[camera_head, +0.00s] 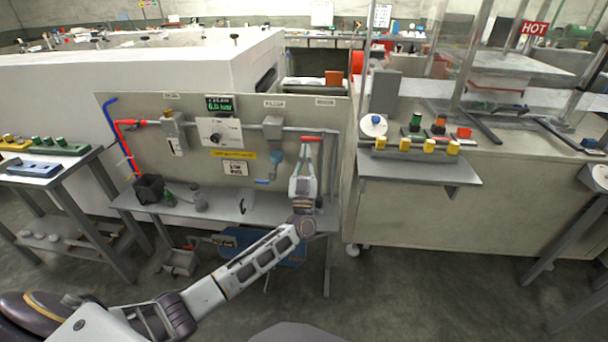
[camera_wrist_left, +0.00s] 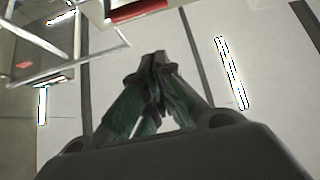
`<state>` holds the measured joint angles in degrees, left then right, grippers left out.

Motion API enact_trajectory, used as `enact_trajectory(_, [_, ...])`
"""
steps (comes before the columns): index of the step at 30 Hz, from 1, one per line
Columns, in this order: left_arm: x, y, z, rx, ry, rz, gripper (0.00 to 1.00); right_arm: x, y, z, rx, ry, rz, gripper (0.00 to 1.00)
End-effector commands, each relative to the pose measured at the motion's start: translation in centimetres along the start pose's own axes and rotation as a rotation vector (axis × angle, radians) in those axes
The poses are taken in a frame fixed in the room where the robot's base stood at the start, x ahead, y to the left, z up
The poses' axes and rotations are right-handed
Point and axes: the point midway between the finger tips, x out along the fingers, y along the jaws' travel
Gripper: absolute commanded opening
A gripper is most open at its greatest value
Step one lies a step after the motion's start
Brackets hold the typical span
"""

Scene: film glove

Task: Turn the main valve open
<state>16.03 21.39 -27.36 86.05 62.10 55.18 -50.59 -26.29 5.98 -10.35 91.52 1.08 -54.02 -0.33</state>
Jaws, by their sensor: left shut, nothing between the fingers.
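The panel (camera_head: 200,150) carries pipes and fittings. A red bar handle (camera_head: 311,138) sits at the right end of its grey pipe, roughly level; I take it for the main valve's handle, as the label above is too small to read. My left gripper (camera_head: 308,150) points up just below the red handle in the head view. Its fingers are shut with nothing between them. In the left wrist view the closed fingertips (camera_wrist_left: 155,62) show below a red bar (camera_wrist_left: 138,10); I cannot tell whether they touch it. My right gripper is not in view.
A black bin (camera_head: 149,187) stands on the shelf. A side shelf (camera_head: 420,168) with yellow blocks juts out to the right.

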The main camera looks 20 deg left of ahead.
Motion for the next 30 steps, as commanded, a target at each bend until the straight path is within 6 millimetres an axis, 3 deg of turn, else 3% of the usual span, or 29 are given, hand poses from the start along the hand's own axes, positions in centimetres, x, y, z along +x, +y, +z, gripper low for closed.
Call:
enact_trajectory(15, [-5.5, -0.1, 0.0, -0.001, -0.001, 0.000, 0.00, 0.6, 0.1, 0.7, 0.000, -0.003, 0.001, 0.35])
enact_trajectory(30, [-6.5, -0.1, -0.1, -0.001, 0.000, 0.000, 0.00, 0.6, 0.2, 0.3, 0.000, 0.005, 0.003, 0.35])
